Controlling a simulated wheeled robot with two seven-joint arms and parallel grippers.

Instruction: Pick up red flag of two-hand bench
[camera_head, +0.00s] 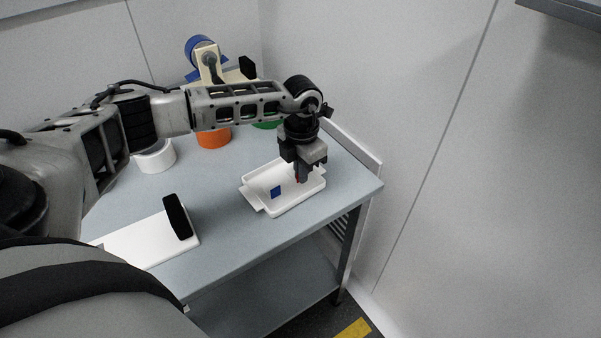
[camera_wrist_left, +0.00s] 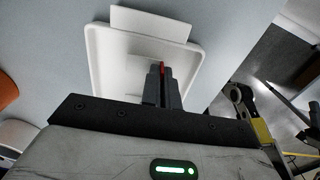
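A white tray (camera_head: 281,207) sits near the right end of the bench; it also shows in the left wrist view (camera_wrist_left: 106,72). My left gripper (camera_head: 301,177) points down over the tray's right part. In the left wrist view its fingers (camera_wrist_left: 162,84) are close together, with the thin red flag (camera_wrist_left: 161,67) between their tips. Only a sliver of the red flag shows, and the fingers hide the rest. I cannot tell whether it touches the tray floor. A blue flag (camera_head: 276,192) is in the tray's left part. My right gripper is not in view.
The grey bench (camera_head: 225,225) has a white board with a black block (camera_head: 177,217) at front left. A white roll (camera_head: 155,157), an orange roll (camera_head: 213,137) and a green one (camera_head: 266,125) stand behind. A wall is close on the right.

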